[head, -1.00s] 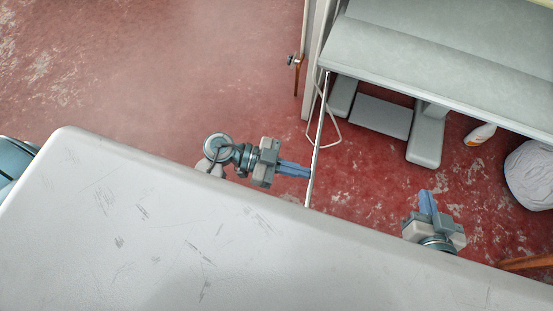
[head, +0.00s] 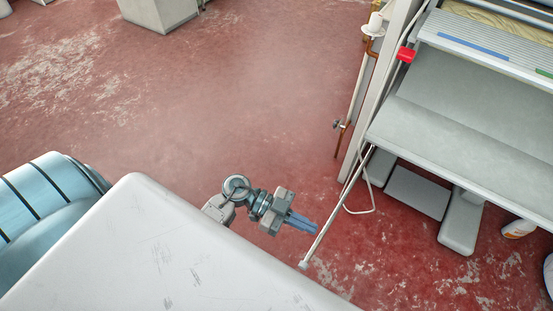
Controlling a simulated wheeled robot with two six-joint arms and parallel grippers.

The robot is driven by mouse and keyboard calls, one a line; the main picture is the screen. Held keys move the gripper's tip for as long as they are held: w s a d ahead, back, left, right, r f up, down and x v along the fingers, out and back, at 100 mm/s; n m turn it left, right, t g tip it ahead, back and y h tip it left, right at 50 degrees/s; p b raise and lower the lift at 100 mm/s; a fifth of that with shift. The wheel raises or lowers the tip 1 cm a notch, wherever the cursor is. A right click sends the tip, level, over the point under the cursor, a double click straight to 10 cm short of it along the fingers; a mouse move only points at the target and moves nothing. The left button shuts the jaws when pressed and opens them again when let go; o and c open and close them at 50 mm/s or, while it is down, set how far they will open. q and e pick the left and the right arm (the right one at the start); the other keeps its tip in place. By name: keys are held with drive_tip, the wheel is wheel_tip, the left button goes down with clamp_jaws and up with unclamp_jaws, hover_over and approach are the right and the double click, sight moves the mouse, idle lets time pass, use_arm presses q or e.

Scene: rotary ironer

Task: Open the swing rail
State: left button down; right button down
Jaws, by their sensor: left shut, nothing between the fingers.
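The swing rail (head: 337,205) is a thin white bar. It runs from the front left corner of the ironer's grey table (head: 440,135) down and left, to a small pale end piece. My left gripper (head: 315,228) has blue fingers, shut and empty. Its fingertips point right toward the rail's lower half, just left of it. I cannot tell whether they touch it. My right gripper is out of view.
A broad pale scratched surface (head: 150,250) fills the lower left. A pipe with a valve (head: 338,125) stands left of the ironer frame. A white bottle (head: 519,228) lies at right. Red floor between is open.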

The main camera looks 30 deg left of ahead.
use_arm(q)
drive_tip(key=w+v, duration=0.1)
drive_tip(key=v, duration=0.6)
drive_tip(key=shift+s+a, duration=0.2)
drive_tip(key=shift+s, duration=0.25)
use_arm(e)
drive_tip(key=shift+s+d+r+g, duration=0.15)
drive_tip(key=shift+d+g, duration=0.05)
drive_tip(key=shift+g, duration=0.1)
